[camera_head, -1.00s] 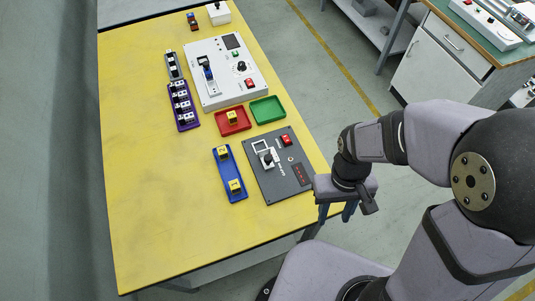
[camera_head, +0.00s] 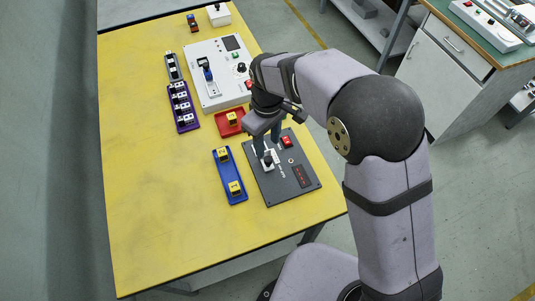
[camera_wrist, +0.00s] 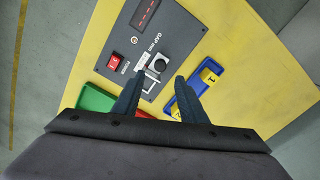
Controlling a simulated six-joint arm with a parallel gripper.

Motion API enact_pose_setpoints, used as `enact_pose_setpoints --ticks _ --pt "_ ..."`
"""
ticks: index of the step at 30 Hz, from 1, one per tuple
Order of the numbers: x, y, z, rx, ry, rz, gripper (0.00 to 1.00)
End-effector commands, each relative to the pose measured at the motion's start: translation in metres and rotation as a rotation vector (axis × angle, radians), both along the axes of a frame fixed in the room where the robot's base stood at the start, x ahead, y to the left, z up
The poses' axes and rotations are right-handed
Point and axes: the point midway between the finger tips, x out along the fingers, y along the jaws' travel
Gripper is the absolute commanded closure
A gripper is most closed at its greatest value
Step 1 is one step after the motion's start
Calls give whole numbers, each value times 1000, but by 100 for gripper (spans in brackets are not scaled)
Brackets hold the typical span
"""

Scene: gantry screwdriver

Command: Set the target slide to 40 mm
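A dark grey panel (camera_head: 283,188) marked "GAP mm" lies on the yellow table. It carries a black knob (camera_head: 268,160) on a light plate, which looks like the slide, and a display (camera_head: 303,176) whose digits I cannot read. My gripper (camera_head: 268,146) is open and empty above the far part of this panel. In the wrist view the knob (camera_wrist: 159,65) appears just beyond and between the two spread fingertips (camera_wrist: 158,79), apart from both. A red power switch (camera_wrist: 115,62) sits beside it.
A blue tray (camera_head: 229,172) with yellow numbered blocks is left of the panel. Red (camera_head: 222,127) and green (camera_wrist: 94,98) trays lie beyond it. A white panel (camera_head: 222,95) with its own slider and knob stands farther back. The table's near left is clear.

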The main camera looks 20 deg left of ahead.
Motion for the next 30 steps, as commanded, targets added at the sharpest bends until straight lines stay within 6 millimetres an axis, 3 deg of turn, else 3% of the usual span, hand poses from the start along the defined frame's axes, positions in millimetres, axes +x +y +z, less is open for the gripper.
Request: enact_pose_setpoints --ticks 18,30 --pt "-1 -1 -64 -3 2 -3 62" --pt "0 0 -72 0 0 -3 62"
